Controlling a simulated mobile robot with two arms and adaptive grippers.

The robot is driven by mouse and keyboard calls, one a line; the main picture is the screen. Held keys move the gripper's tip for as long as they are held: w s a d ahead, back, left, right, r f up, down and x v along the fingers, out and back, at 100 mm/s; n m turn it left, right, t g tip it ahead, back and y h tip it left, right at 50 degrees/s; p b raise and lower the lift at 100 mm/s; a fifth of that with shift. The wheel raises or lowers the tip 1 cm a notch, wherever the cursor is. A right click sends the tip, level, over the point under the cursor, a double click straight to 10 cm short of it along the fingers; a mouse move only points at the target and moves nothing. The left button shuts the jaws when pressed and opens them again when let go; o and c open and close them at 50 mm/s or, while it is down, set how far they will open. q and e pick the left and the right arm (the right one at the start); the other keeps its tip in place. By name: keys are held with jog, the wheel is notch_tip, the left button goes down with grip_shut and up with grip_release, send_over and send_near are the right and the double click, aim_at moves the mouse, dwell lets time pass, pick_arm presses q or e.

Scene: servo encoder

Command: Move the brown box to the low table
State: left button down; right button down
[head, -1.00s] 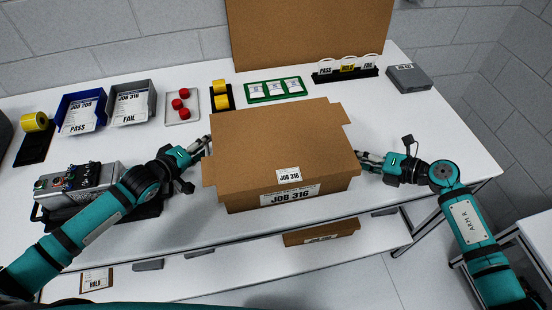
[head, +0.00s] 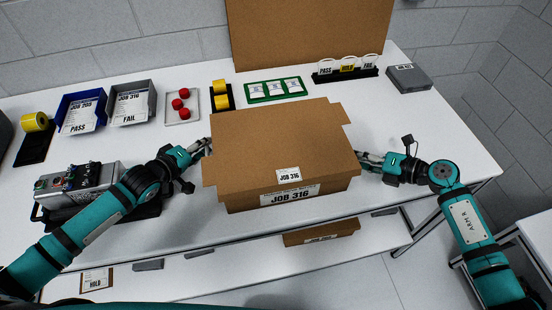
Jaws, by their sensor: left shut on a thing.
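The brown box (head: 280,145) labelled JOB 316 sits on the white workbench near its front edge, with its lid closed. My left gripper (head: 207,147) is at the box's left side, shut on it; its fingertips are partly hidden by the box. My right gripper (head: 362,158) is at the box's right side with its fingers at the cardboard; whether they are open or shut is not clear. A lower white table (head: 540,232) shows in part at the right edge, possibly the low table.
Blue (head: 80,110) and grey (head: 132,103) bins, a tray with red items (head: 182,118) and a green tray (head: 276,98) line the bench behind the box. A control box (head: 78,185) stands at the left. Another brown carton (head: 320,233) sits on the lower shelf.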

notch_tip(320, 180, up, 5)
jog(key=p, duration=0.5)
dwell(0.3)
jog(key=shift+d, duration=0.15)
